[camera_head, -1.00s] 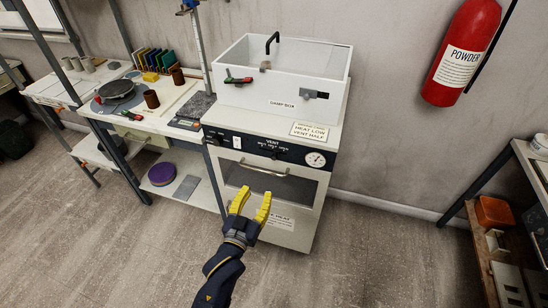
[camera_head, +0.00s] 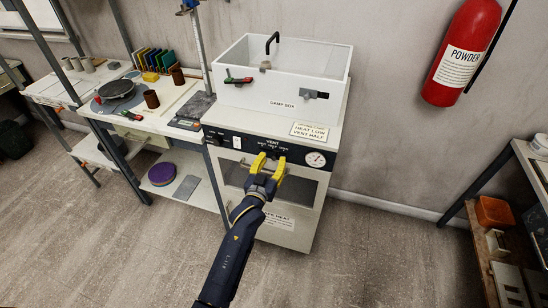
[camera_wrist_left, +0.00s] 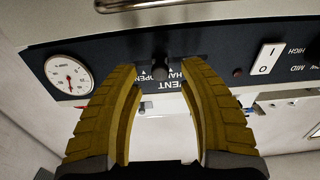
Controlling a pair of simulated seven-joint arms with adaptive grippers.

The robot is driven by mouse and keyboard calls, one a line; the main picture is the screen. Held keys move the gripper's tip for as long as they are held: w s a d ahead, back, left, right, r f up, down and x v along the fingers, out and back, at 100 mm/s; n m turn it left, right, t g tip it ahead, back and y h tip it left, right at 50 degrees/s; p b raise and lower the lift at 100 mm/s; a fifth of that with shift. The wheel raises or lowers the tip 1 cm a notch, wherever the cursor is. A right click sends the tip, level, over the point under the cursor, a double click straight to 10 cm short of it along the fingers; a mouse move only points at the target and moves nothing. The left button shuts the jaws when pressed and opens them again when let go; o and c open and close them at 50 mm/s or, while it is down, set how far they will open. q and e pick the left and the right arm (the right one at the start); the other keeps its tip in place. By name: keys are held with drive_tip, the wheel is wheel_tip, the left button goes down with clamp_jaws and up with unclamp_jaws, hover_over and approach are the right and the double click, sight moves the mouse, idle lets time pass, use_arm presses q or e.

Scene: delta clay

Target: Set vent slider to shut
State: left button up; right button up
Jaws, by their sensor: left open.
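The vent slider (camera_wrist_left: 160,68) is a small dark knob on the black control panel (camera_wrist_left: 220,55) of the white oven. In the left wrist view the panel is upside down and the knob shows between my fingertips, near the HALF and OPEN marks. I cannot tell its exact setting; the SHUT mark is hidden there behind a finger. In the head view my left gripper (camera_head: 270,161), with yellow fingers, is open in front of the panel, just below the VENT lettering. It straddles the knob without visibly gripping it. My right gripper is not in view.
A round gauge (camera_head: 316,159) sits right of the vent marks, and a white rocker switch (camera_head: 237,142) to the left. The oven door handle (camera_head: 232,158) is below the panel. A white damp box (camera_head: 245,97) stands on top. The floor in front is clear.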

use_arm(q)
drive_tip(key=shift+x, duration=1.05)
clamp_jaws()
